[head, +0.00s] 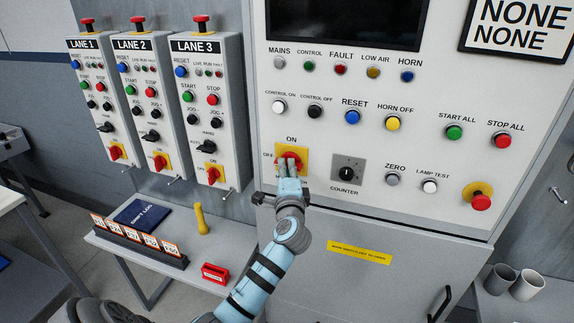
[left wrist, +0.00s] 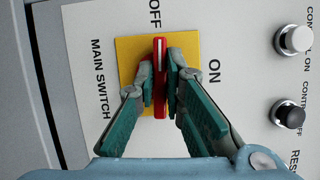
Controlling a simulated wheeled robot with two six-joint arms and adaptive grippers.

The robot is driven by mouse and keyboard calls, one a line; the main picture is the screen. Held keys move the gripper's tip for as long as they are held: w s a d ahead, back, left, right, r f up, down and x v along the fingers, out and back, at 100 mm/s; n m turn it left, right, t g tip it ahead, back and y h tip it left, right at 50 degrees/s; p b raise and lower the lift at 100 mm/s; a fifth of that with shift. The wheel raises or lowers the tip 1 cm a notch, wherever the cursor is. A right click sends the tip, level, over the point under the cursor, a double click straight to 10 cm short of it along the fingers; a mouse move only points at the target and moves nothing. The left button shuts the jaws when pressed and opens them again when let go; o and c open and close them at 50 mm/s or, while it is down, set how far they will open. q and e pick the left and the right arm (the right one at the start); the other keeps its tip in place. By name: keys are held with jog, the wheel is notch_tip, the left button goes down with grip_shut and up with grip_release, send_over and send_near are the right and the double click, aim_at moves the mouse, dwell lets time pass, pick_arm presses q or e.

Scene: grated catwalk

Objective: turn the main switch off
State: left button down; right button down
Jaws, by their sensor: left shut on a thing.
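The main switch is a red rotary handle on a square yellow plate (head: 281,150) on the large grey panel, below the buttons. In the left wrist view the picture is turned sideways, and the red handle (left wrist: 160,48) lies with its white-marked end towards the OFF label. The ON label is at right there and MAIN SWITCH at left. My left gripper (head: 290,166) is at the switch; in the left wrist view its two fingers (left wrist: 160,85) are shut on the handle, one on each side. Part of the handle is hidden by the fingers in the head view. My right gripper is not in view.
Lane boxes (head: 207,110) with similar red switches hang at left. A bench (head: 165,262) below holds a yellow object (head: 201,220), a blue book (head: 141,215) and a red item (head: 215,273).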

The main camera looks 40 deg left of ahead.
pick_arm(q)
jog(key=shift+n, duration=0.6)
jog(key=c, duration=1.7)
grip_release()
jog(key=v, duration=1.2)
jog(key=shift+r, duration=0.2)
jog(key=shift+a, duration=0.15)
